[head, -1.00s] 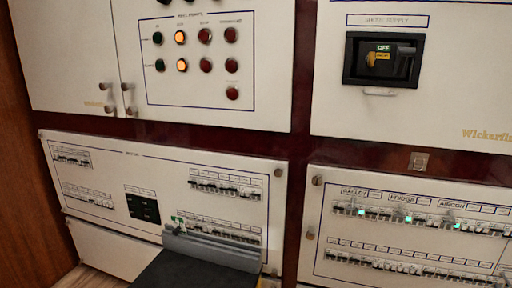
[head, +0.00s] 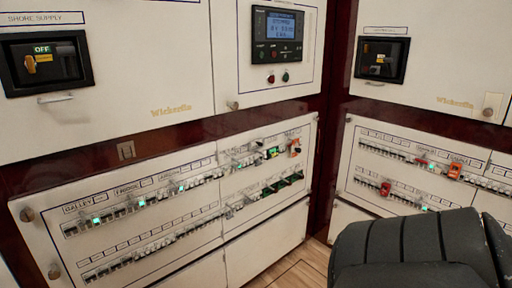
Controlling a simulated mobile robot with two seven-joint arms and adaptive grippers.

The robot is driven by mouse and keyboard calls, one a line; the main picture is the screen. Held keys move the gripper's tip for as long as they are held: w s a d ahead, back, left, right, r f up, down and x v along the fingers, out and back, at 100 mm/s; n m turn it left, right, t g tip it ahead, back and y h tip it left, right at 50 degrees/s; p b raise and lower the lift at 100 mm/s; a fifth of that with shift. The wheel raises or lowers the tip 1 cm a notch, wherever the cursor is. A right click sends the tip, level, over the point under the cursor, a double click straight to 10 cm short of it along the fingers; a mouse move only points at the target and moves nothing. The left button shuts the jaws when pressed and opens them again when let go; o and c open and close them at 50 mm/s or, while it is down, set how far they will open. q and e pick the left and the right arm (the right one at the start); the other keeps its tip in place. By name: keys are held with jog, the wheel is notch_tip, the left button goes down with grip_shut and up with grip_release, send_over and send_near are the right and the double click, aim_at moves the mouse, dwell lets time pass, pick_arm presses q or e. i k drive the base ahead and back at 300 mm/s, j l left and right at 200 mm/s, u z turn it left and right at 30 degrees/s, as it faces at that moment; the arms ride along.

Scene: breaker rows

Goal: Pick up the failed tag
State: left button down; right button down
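Small tags or lock-offs sit on the breaker rows in the head view. An orange one (head: 294,148) is at the right end of the middle panel's upper row. On the right panel there are a red one (head: 422,163), an orange one (head: 454,171) and a red one (head: 386,188). I cannot read any lettering on them, so I cannot tell which is the failed tag. Neither of my grippers shows in the view.
The middle breaker panel (head: 150,210) has green-lit switches under GALLEY and neighbouring labels. Above are a shore supply switch (head: 42,62) marked OFF and a lit display (head: 277,25). Wooden floor (head: 305,268) shows below. The lower right is blocked from sight.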

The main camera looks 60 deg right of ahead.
aim_at(295, 149)
jog(key=z, duration=2.15)
